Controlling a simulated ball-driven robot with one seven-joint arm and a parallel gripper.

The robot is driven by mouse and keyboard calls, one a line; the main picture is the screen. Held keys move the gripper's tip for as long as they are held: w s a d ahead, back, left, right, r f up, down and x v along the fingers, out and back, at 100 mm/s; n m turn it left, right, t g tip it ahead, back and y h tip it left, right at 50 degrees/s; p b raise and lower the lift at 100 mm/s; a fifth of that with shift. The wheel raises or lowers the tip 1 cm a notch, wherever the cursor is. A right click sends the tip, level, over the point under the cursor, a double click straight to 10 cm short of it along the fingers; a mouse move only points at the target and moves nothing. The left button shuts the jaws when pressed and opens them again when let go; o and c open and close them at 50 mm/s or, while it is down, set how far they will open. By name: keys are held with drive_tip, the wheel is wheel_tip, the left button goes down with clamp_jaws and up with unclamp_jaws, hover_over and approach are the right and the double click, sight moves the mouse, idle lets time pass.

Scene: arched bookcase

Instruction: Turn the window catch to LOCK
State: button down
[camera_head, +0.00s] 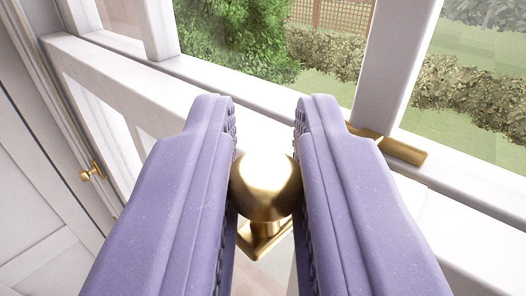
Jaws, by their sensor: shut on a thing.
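My gripper (267,112) has two lavender fingers, one on each side of a round brass knob (265,188). The fingers are shut on the knob, with their tips reaching past it. Below the knob are a short brass neck and an angular brass base (263,240), partly hidden by the fingers. A brass bar (404,152) lies along the white window rail to the right, partly behind the right finger. I cannot tell whether the knob and the bar are parts of one window catch. No LOCK mark is readable.
White window frames (395,55) stand ahead, with a hedge (465,95) and lawn beyond the glass. A white panelled frame runs along the left. A small brass knob (92,172) projects there, clear of my gripper.

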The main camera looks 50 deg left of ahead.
drive_tip(key=shift+d+r+n+g+y+p, duration=0.15)
drive_tip(key=shift+d+n+g+y+p, duration=0.1)
drive_tip(key=shift+n+g+y+p, duration=0.4)
drive_tip(key=shift+g, duration=0.25)
drive_tip(key=c, duration=1.1)
unclamp_jaws()
drive_tip(key=shift+w, duration=0.15)
drive_tip(key=p+v, duration=0.1)
drive_tip(key=v, duration=0.7)
